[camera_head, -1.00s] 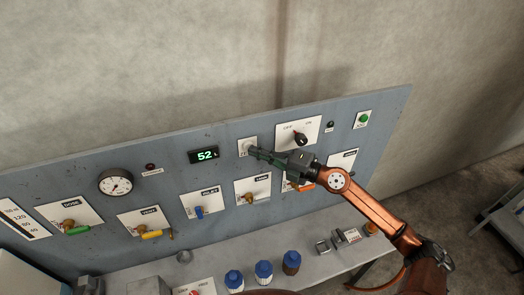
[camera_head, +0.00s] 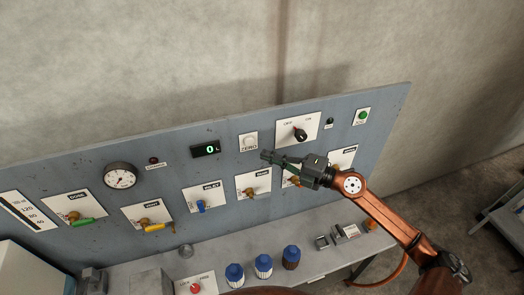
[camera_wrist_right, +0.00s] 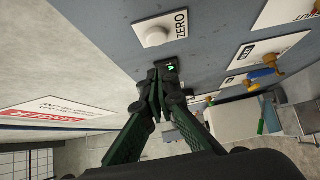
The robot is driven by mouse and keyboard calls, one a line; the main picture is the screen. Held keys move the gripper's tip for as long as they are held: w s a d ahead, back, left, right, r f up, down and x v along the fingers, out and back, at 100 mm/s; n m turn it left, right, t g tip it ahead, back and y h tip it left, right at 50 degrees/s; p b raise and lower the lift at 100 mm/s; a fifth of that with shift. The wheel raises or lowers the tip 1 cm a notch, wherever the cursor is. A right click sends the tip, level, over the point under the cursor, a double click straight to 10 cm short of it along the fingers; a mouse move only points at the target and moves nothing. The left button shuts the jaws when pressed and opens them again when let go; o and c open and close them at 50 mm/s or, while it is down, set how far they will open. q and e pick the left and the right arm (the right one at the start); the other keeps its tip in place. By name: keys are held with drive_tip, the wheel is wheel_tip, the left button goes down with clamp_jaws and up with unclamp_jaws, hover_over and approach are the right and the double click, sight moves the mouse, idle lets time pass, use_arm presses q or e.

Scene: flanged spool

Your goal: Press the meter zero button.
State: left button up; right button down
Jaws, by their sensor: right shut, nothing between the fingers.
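The zero button is a pale round button (camera_head: 249,140) on a white plate labelled ZERO, on the blue-grey panel. It shows large at the top of the right wrist view (camera_wrist_right: 155,36). The meter display (camera_head: 206,149) left of it reads 0 in green; part of it also shows in the wrist view (camera_wrist_right: 172,67), just beyond the fingertips. My right gripper (camera_head: 266,156) is shut and empty, a little below and right of the button and apart from it. Its dark fingers also fill the middle of the wrist view (camera_wrist_right: 159,88). My left gripper is not in view.
A black rotary switch (camera_head: 300,134) and a green button (camera_head: 362,115) are to the right on the panel. Several coloured valve handles, such as a blue one (camera_head: 201,206), stick out below. A round gauge (camera_head: 120,176) is at left. Blue-capped bottles (camera_head: 263,263) stand on the bench.

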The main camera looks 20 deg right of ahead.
drive_tip(key=b+v, duration=0.2)
drive_tip(key=v, duration=0.4)
drive_tip(key=shift+d+f, duration=0.25)
drive_tip(key=shift+d, duration=0.1)
drive_tip(key=shift+s, duration=0.1)
